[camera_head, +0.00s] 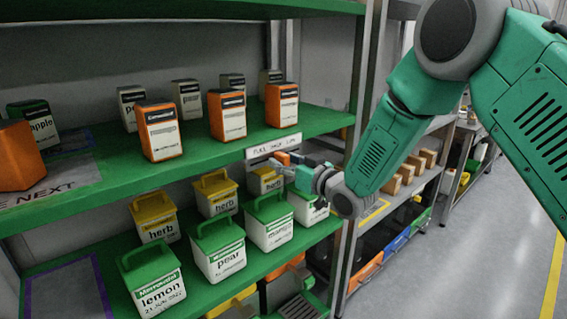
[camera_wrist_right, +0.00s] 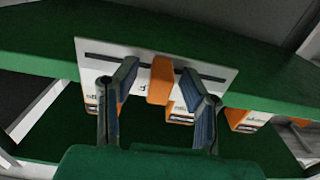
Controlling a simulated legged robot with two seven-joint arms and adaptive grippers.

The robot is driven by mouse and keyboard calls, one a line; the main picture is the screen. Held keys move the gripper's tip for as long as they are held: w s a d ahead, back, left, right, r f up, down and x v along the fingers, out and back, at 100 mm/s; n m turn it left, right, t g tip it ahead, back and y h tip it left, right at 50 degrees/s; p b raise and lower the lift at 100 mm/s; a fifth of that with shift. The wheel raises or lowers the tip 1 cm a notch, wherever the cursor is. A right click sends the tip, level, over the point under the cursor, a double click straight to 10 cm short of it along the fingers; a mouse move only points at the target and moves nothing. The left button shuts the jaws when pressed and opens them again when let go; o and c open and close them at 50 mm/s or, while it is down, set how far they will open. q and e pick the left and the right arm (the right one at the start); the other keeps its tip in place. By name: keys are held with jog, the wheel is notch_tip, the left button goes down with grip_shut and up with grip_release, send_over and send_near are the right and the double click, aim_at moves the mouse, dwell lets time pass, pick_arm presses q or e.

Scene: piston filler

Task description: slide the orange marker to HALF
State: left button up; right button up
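The orange marker (camera_head: 282,158) sits on a white label plate (camera_head: 262,152) at the shelf's front edge. Its small lettering appears to read FULL, HALF, LOW. In the right wrist view the marker (camera_wrist_right: 160,80) stands on the dark slot of the plate (camera_wrist_right: 219,69), near the slot's middle. My right gripper (camera_wrist_right: 161,84) is open, one finger on each side of the marker, with a small gap visible on both sides. In the head view my right gripper (camera_head: 292,167) reaches the plate from the right and partly hides it. My left gripper is not in view.
Orange boxes (camera_head: 228,115) stand on the green shelf (camera_head: 203,152) above the plate. Green-lidded bins (camera_head: 217,248) and yellow-lidded bins (camera_head: 154,217) stand on the lower shelf, close below my gripper. A grey shelf post (camera_head: 362,75) stands beside my right arm. Open floor lies to the right.

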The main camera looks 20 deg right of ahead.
jog(key=shift+s+d, duration=0.15)
jog(key=shift+s, duration=0.1)
jog(key=v, duration=1.1)
jog(key=shift+s, duration=0.2)
jog(key=shift+f, duration=0.15)
